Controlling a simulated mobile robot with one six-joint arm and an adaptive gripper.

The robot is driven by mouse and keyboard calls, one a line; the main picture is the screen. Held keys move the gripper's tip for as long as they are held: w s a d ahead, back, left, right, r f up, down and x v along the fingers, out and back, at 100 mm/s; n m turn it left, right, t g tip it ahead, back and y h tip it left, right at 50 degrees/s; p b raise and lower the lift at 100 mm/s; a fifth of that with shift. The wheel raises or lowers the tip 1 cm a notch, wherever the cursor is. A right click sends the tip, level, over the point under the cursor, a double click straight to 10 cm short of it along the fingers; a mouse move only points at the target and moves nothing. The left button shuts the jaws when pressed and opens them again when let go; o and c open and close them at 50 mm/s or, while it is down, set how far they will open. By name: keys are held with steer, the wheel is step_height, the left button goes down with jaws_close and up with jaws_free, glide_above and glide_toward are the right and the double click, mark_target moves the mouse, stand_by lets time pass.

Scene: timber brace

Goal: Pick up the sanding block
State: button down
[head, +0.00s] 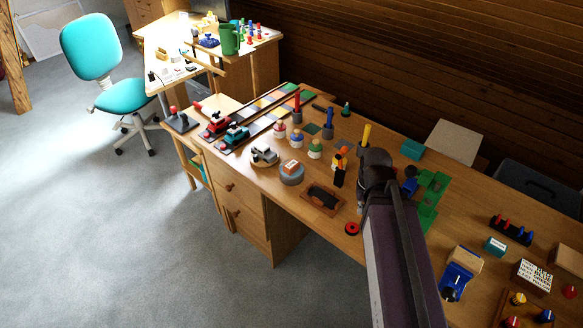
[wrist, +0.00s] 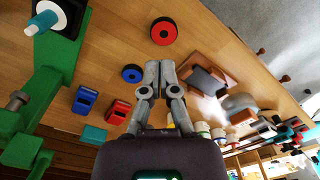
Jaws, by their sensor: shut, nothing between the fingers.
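I cannot tell for certain which object is the sanding block. A dark flat block (head: 324,195) lies on a brown wooden tray (head: 312,204) near the front edge of the desk. The same dark block shows in the wrist view (wrist: 204,81), right of my gripper and apart from it. A small reddish block (head: 291,166) sits on a round grey base left of that tray in the head view. My gripper (wrist: 160,68) is shut and empty, its fingertips together above the desk. In the head view my arm hides the gripper's fingers.
A green frame (wrist: 45,92) stands close on the left. Figures and pen holders crowd the desk (head: 385,142). A blue vice (head: 456,281) is right of my arm.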

steer(key=c, duration=0.7)
jaws_free()
steer(key=shift+w+a, duration=0.1)
steer(key=shift+w, duration=0.15)
steer(key=o, duration=0.7)
steer(key=w, duration=0.1)
steer(key=w+a, duration=0.1)
steer(key=shift+w+a+r+m, duration=0.15)
steer(key=shift+w+r+m, duration=0.15)
steer(key=shift+w, duration=0.1)
steer(key=shift+c, duration=0.2)
step_height(320, 180, up, 3)
steer(key=m+p, duration=0.4)
steer(key=m, duration=0.3)
glide_above(292, 164)
steer(key=shift+s+r, duration=0.1)
steer(key=shift+r, duration=0.05)
step_height(292, 164, down, 9)
steer(key=b, duration=0.8)
steer(key=shift+r+b, duration=0.15)
steer(key=shift+b, duration=0.2)
